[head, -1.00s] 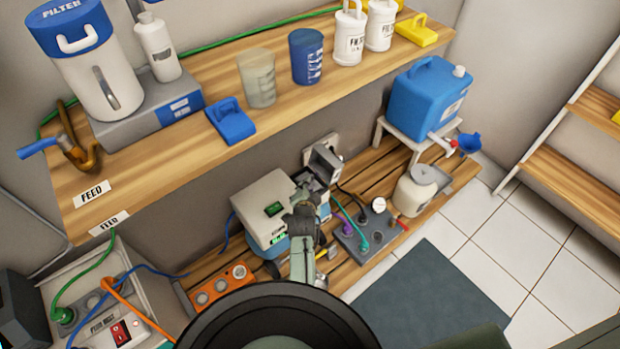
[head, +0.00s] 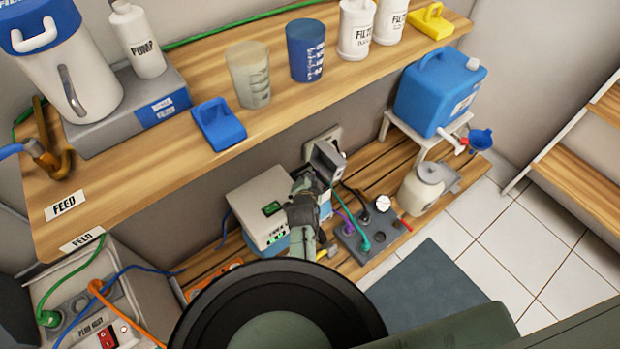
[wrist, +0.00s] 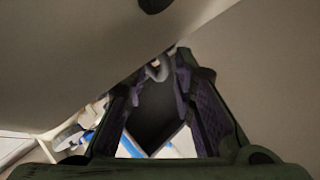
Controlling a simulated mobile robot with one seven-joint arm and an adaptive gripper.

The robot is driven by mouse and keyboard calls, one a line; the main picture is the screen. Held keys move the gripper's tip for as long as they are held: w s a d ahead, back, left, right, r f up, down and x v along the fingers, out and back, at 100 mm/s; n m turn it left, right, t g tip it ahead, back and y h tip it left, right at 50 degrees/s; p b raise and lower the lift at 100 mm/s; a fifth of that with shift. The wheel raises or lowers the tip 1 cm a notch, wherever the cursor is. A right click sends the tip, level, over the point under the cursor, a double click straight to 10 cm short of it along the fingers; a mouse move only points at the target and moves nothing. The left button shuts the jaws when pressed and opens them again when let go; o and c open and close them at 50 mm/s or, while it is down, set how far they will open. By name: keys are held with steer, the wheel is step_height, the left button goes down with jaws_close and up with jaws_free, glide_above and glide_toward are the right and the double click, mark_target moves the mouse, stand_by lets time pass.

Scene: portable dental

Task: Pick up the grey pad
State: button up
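The grey pad (head: 325,160) is tilted in the air just beyond the white box-shaped unit, in front of the wall outlet in the head view. My gripper (head: 309,184) is at its near side. In the wrist view the pad (wrist: 155,112) shows as a dark square between the two fingers, with a grey loop-like part at its far end. The fingers of my gripper (wrist: 160,115) lie along both sides of the pad and appear shut on it. The exact contact is dark and partly hidden.
The white unit (head: 268,208) and a grey socket block with cables (head: 366,232) stand close by on the lower slatted shelf. The upper shelf (head: 170,150) overhangs on the left, with a blue pad (head: 218,124) on it. A blue jug (head: 437,92) stands right.

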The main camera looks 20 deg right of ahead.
steer(key=shift+c, duration=0.5)
steer(key=shift+s, duration=0.1)
jaws_close()
